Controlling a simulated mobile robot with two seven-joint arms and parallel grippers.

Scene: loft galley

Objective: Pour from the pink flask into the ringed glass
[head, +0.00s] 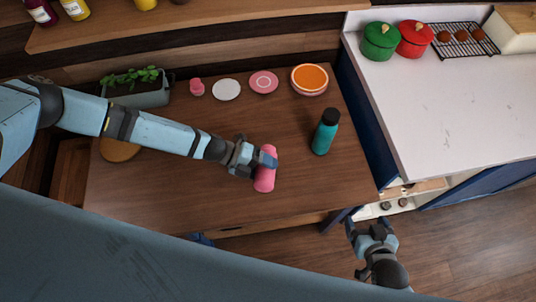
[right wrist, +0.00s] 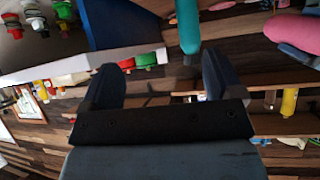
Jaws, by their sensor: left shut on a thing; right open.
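The pink flask (head: 265,178) is in my left gripper (head: 264,159), which is shut around its upper part over the middle of the brown table. In the right wrist view the pink flask (right wrist: 295,32) shows at the upper right edge, slanted against the teal bottle; whether its base touches the table I cannot tell. I cannot make out a ringed glass for certain; a pink round piece with a pale ring (head: 263,82) is at the table's back. My right gripper (head: 368,227) is open and empty beyond the table's front right corner.
A teal bottle (head: 325,133) with a dark cap stands right of the flask. A small pink piece (head: 197,88), white disc (head: 226,90), orange-topped bowl (head: 309,79) and planter (head: 140,89) line the back. A white counter (head: 445,115) is at right. The table's front is clear.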

